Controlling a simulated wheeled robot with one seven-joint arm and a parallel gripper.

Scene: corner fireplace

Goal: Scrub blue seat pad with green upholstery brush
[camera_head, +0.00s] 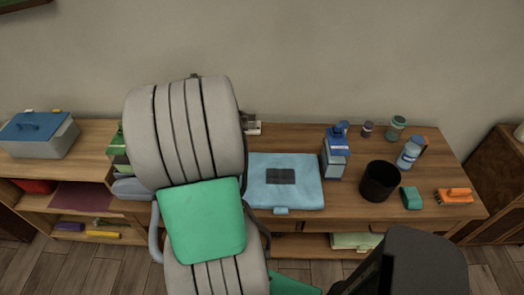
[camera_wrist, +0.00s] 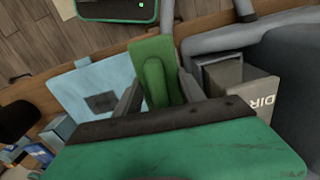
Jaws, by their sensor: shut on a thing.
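The blue seat pad (camera_head: 307,193) lies flat on the wooden bench, with a dark patch (camera_head: 281,176) in its middle. It also shows in the wrist view (camera_wrist: 82,80), left of the fingers. My gripper (camera_wrist: 159,80) is shut on the green upholstery brush (camera_wrist: 146,52), with a grey finger on each side of its handle. In the wrist view the brush overlaps the pad's edge, but I cannot tell whether they touch. My arm hides the brush and the fingers in the head view.
Right of the pad stand a blue-white carton (camera_head: 336,158), a black cup (camera_head: 379,181), a spray bottle (camera_head: 411,152), a green sponge (camera_head: 411,198) and an orange brush (camera_head: 455,196). A grey toolbox (camera_head: 40,140) stands far left. A lettered box (camera_wrist: 248,100) is near the gripper.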

